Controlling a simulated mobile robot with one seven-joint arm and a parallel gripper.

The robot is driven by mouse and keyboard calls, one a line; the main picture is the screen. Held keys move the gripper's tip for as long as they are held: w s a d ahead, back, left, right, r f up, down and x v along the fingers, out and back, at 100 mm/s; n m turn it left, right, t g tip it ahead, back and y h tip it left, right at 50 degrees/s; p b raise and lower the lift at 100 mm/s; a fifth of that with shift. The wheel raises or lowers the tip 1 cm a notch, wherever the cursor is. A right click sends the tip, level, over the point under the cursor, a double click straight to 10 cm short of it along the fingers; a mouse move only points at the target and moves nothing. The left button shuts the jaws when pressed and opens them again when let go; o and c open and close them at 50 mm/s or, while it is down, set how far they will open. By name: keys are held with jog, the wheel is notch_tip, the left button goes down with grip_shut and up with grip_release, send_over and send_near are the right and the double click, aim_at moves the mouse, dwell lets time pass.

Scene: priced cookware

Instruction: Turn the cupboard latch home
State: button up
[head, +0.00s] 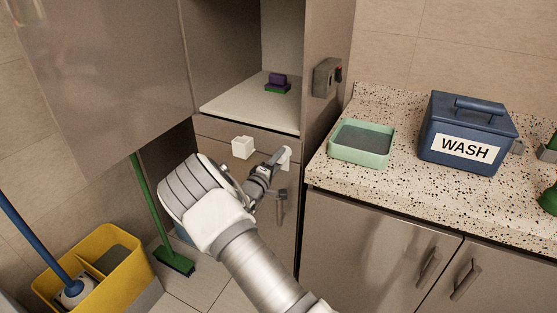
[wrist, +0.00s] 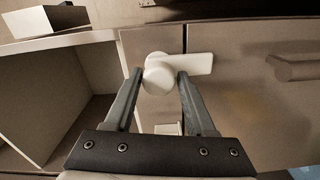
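The latch (head: 285,155) is a white piece on the front of the brown cupboard, below the open compartment. In the wrist view the latch (wrist: 195,64) shows a round knob and a flat lever pointing right, across a dark gap beside the cupboard door (wrist: 250,95). My gripper (head: 272,160) is in front of the latch. In the wrist view its fingers (wrist: 159,74) are apart, with fingertips on either side of the round knob. I cannot tell whether they touch it. In the head view, the gripper hides part of the latch surroundings.
A white block (head: 242,147) sticks out left of the latch. A door handle (head: 281,207) is below it. The counter (head: 330,176) at right holds a green tray (head: 361,155) and a blue WASH box (head: 440,135). A yellow bucket (head: 118,243) and green broom (head: 174,262) stand at lower left.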

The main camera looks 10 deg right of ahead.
jog(key=shift+o, duration=1.2)
jog(key=p+v, duration=0.1)
jog(key=v, duration=1.6)
jog(key=shift+s, duration=0.15)
jog(key=shift+a+r, duration=0.1)
